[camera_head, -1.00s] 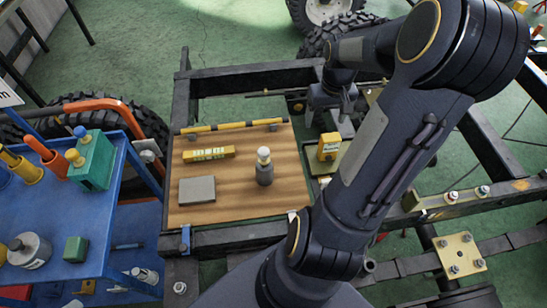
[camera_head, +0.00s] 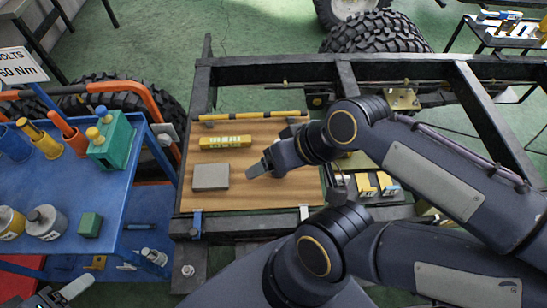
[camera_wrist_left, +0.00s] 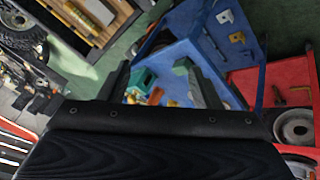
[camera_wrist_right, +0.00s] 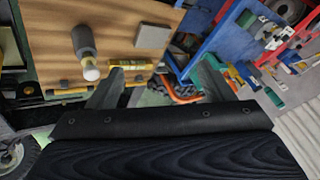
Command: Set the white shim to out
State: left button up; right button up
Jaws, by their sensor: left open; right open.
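A small white piece (camera_head: 304,212) sits at the front right edge of the wooden board (camera_head: 250,194), with a similar blue piece (camera_head: 197,222) at the front left. I cannot tell for certain that the white one is the shim. My left gripper (camera_wrist_left: 153,72) is open and empty, facing the blue cart.
A yellow block (camera_head: 225,141) and a yellow bar (camera_head: 250,116) lie on the board. A tray (camera_head: 383,199) with yellow-and-white items is right of it, partly behind my arm. The blue cart (camera_head: 62,195) with bottles and a green holder (camera_head: 110,140) stands left. Dark frame rails surround the board.

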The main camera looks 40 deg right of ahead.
aim_at(341, 180)
jog(key=k, duration=0.5)
jog(key=z, duration=1.9)
